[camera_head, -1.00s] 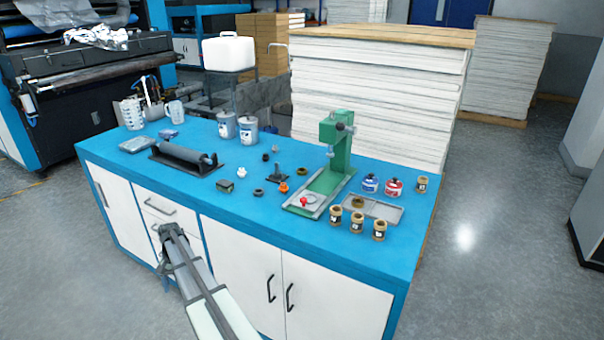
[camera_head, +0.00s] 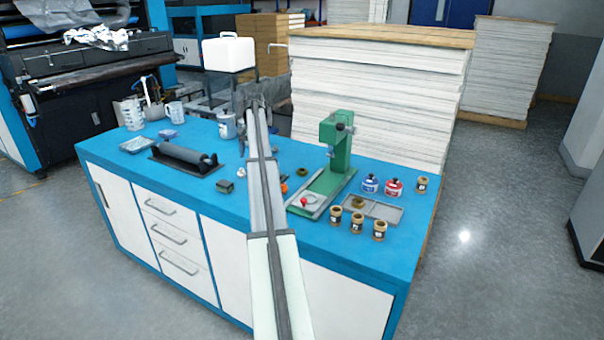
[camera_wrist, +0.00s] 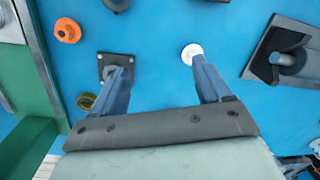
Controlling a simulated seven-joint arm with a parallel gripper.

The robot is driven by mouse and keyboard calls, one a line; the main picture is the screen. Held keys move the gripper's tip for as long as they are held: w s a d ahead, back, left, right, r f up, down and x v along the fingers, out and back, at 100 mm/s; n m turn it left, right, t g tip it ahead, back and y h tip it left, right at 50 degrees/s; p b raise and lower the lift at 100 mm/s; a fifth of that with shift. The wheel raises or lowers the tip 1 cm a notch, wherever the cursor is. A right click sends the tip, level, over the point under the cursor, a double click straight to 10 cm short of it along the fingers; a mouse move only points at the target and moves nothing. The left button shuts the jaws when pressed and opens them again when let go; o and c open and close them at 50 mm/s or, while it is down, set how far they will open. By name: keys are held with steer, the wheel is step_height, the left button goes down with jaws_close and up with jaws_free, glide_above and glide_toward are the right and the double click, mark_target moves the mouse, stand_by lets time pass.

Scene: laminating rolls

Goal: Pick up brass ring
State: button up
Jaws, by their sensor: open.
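A small brass-coloured ring (camera_head: 302,172) lies flat on the blue bench, just left of the green press. In the wrist view it seems to be the ring (camera_wrist: 86,101) at lower left, partly hidden by my gripper. Another brass-coloured round piece (camera_head: 358,202) sits in the grey tray. My gripper (camera_head: 256,104) reaches over the bench to its far side. In the wrist view its two fingers (camera_wrist: 158,70) are apart with only bare blue bench showing between them. The brass ring is outside the left finger.
The green press (camera_head: 336,160) stands right of the ring. An orange part (camera_wrist: 67,30), a black post on a square base (camera_wrist: 103,58) and a white part (camera_wrist: 192,52) are near the fingers. The black roller (camera_head: 185,155) lies left. Jars and bottles stand right.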

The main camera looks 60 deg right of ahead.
steer(key=s+d+r+n+h, duration=0.1)
steer(key=s+d+r, duration=0.2)
steer(key=s+d, duration=1.2)
steer(key=shift+g, duration=0.3)
steer(key=f, duration=0.2)
steer(key=w+f, duration=0.1)
steer(key=f, duration=0.4)
steer(key=shift+w+d+f, duration=0.15)
steer(key=shift+d+f, duration=0.15)
steer(key=shift+f, duration=0.1)
steer(key=shift+w+a+f, duration=0.1)
steer(key=shift+f, duration=1.3)
steer(key=shift+a+f, duration=0.1)
steer(key=shift+f, duration=1.25)
steer(key=c, duration=1.2)
